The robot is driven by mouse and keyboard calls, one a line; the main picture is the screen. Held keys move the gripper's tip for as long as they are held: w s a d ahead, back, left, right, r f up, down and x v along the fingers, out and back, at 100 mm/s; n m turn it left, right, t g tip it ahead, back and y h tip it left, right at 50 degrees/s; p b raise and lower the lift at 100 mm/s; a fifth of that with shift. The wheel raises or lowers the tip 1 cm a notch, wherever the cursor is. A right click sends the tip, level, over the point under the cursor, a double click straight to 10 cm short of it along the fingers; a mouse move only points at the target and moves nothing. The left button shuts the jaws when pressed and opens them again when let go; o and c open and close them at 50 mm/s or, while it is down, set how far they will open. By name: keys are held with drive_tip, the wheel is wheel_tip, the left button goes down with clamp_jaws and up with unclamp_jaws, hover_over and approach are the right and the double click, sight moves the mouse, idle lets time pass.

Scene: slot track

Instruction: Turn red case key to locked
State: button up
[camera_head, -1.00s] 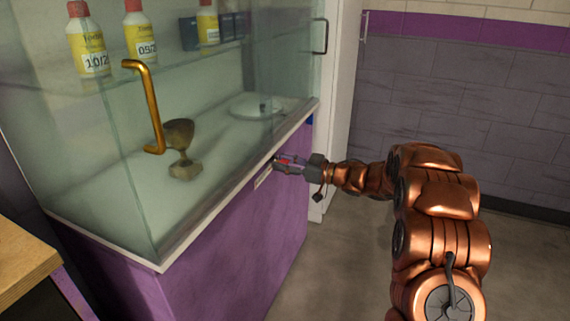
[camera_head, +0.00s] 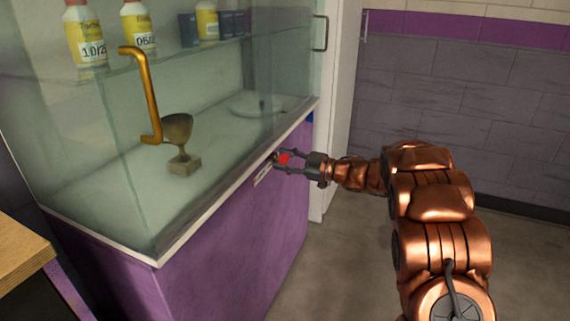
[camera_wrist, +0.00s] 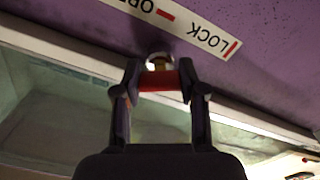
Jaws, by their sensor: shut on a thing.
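The red key (camera_head: 284,158) sits at the lock on the upper front edge of the purple display case (camera_head: 235,235). In the wrist view the red key (camera_wrist: 160,80) spans between the two fingers, with a brass and pale lock part (camera_wrist: 159,60) just beyond it. My gripper (camera_head: 279,160) is shut on the key; it also shows in the wrist view (camera_wrist: 159,72). A white label (camera_wrist: 180,22) beside the lock reads LOCK on the right and a partly cut-off OP word on the left, each with a red mark. The keyhole itself is hidden.
The glass top (camera_head: 110,160) with a gold handle (camera_head: 145,95) rises left of my gripper. A trophy (camera_head: 178,145) and bottles are inside. A wooden surface (camera_head: 22,255) is at the lower left. Floor to the right of the case is clear.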

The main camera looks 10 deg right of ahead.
drive_tip(key=n+b, duration=0.2)
drive_tip(key=n, duration=0.1)
drive_tip(key=n+b, duration=0.1)
drive_tip(key=shift+f+n, duration=0.25)
drive_tip(key=shift+n, duration=0.05)
drive_tip(key=n+b, duration=0.2)
drive_tip(key=shift+f+n, duration=0.1)
drive_tip(key=shift+n, duration=0.3)
drive_tip(key=n+b, duration=0.2)
drive_tip(key=shift+b, duration=0.3)
drive_tip(key=shift+r+n+b, duration=0.2)
drive_tip(key=shift+n+b, duration=0.9)
drive_tip(key=shift+n, duration=0.4)
drive_tip(key=o, duration=1.2)
drive_tip(key=shift+r, duration=0.1)
drive_tip(key=shift+c, duration=0.2)
drive_tip(key=v, duration=1.2)
